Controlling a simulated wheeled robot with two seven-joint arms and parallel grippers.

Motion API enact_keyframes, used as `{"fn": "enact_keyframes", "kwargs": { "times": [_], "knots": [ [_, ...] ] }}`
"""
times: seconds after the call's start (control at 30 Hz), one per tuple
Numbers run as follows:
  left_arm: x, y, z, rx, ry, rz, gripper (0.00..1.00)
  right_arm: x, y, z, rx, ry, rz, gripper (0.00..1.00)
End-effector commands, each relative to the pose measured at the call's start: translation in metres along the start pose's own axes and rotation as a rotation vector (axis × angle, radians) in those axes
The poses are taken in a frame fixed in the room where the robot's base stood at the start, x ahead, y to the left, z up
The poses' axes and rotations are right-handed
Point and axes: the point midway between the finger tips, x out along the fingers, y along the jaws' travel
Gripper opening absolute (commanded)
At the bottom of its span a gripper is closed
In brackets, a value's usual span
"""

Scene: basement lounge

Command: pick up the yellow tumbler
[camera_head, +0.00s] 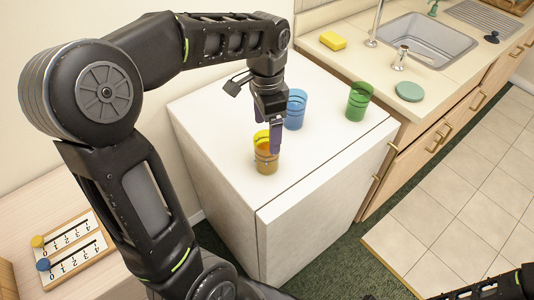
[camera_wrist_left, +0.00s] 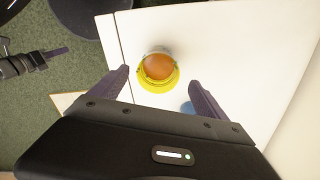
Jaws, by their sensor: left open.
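The yellow tumbler (camera_head: 267,160) stands upright on the white cabinet top, near its front edge. It has a yellow rim and looks orange-amber lower down. In the left wrist view the tumbler (camera_wrist_left: 158,82) shows as a yellow ring around an orange-brown middle. My left gripper (camera_head: 268,136) is open above it, and one finger hides part of its right side. In the left wrist view my left gripper's (camera_wrist_left: 158,77) fingers lie on both sides of the tumbler, with gaps. What seems to be my right gripper (camera_wrist_left: 56,50) shows at that view's left edge; its jaws are unclear.
A blue tumbler (camera_head: 295,112) stands close behind the left gripper. A green tumbler (camera_head: 358,103) stands further right. A counter holds a sink (camera_head: 428,42), a yellow sponge (camera_head: 333,41) and a green disc (camera_head: 409,91). The cabinet top's (camera_head: 215,135) left part is bare.

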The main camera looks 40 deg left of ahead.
Motion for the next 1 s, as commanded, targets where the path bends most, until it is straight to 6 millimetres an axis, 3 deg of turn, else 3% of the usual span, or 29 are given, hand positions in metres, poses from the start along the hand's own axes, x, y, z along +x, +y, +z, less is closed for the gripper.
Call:
{"fn": "enact_keyframes", "kwargs": {
  "times": [0.2,0.57,0.83,1.0],
  "knots": [
    [0.020,0.001,0.001,0.000,-0.002,0.002,0.86,-0.002,-0.001,0.000,0.000,0.000,0.000,0.00],
    [0.025,0.001,0.001,0.000,-0.002,0.002,0.86,-0.003,-0.001,0.000,0.000,-0.001,0.001,0.00],
    [0.061,0.004,0.002,0.000,-0.005,0.004,0.86,-0.011,-0.004,0.001,0.002,-0.003,0.004,0.00],
    [0.073,0.003,0.001,-0.001,-0.001,0.001,0.86,-0.012,-0.004,0.001,0.003,-0.003,0.004,0.00]
  ]
}}
